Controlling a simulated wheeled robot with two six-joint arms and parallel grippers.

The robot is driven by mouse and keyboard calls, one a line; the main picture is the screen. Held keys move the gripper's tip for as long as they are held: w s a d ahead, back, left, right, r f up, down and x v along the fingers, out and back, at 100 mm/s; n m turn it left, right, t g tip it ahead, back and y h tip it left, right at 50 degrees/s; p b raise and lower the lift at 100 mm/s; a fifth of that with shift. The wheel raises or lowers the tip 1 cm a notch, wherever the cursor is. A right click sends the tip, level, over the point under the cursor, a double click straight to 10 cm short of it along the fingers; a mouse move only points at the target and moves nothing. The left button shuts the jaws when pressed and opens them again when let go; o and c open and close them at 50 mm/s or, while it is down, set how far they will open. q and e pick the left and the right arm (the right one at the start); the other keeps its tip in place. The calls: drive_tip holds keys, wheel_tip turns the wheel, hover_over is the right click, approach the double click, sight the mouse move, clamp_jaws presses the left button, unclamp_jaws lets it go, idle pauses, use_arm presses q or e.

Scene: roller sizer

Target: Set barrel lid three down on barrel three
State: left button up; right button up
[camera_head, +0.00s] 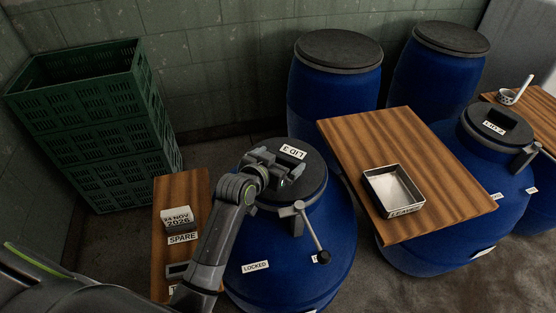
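A grey lever clamp (305,226) stands at the barrel's near side, with a LOCKED label (256,267) below. My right gripper is not in view.
A wooden board (375,135) with a metal tray (368,179) is right of the barrel. A narrow board (186,191) with a date block (178,219) and SPARE label is left. Green crates (95,140) stand behind. Another barrel (430,252) has LID 2 (487,140).

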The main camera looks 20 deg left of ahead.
use_arm(q)
drive_tip(key=shift+r, duration=0.2)
drive_tip(key=v, duration=1.2)
drive_tip(key=shift+r+b, duration=0.3)
drive_tip(key=shift+r, duration=0.15)
